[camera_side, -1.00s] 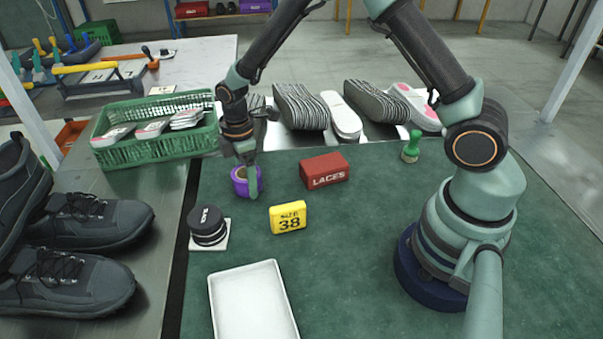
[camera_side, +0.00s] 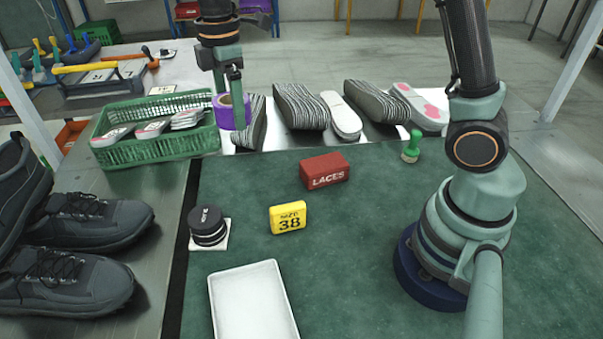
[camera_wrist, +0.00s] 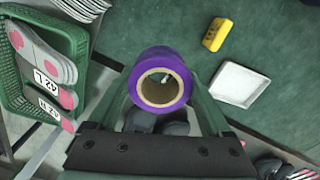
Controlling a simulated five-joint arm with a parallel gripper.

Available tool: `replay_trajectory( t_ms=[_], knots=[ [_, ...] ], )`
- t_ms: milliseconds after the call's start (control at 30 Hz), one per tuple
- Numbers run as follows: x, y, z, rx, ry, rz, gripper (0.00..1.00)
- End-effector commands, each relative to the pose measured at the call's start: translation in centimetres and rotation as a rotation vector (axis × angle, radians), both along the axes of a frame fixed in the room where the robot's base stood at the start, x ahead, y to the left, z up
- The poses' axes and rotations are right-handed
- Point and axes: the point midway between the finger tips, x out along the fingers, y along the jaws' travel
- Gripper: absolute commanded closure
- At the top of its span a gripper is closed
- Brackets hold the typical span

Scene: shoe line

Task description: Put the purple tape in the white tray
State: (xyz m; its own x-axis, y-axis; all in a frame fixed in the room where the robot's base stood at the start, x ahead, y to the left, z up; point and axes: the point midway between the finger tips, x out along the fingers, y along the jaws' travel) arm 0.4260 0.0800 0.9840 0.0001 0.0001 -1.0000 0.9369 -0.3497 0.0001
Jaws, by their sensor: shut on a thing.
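The purple tape (camera_side: 224,112) is a roll held up in the air by my gripper (camera_side: 229,92), beside the green basket in the side view. In the wrist view the purple tape (camera_wrist: 160,80) sits between the two fingers, its round hole facing the camera. My gripper is shut on it. The white tray (camera_side: 214,300) lies empty on the green mat at the front in the side view. It also shows as the white tray (camera_wrist: 262,80) at the right in the wrist view.
On the mat are a yellow size 38 block (camera_side: 288,218), a red laces box (camera_side: 324,171), a black round tin (camera_side: 207,225) and a green stamp (camera_side: 411,147). A green basket (camera_side: 150,157) and rows of soles (camera_side: 300,107) stand behind. Dark shoes (camera_side: 75,285) are at the left.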

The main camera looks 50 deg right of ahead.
Motion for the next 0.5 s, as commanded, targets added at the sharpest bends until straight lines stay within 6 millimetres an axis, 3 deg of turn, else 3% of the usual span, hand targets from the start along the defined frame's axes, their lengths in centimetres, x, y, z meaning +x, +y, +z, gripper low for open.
replay_trajectory(
  t_ms=[167,300,500],
  knots=[
    [-3.3,5.9,0.5,0.001,-0.001,0.146,0.75],
    [-7.6,11.3,0.7,0.001,-0.001,0.298,0.75],
    [-14.4,16.7,0.8,0.001,-0.001,0.498,0.75]
  ],
)
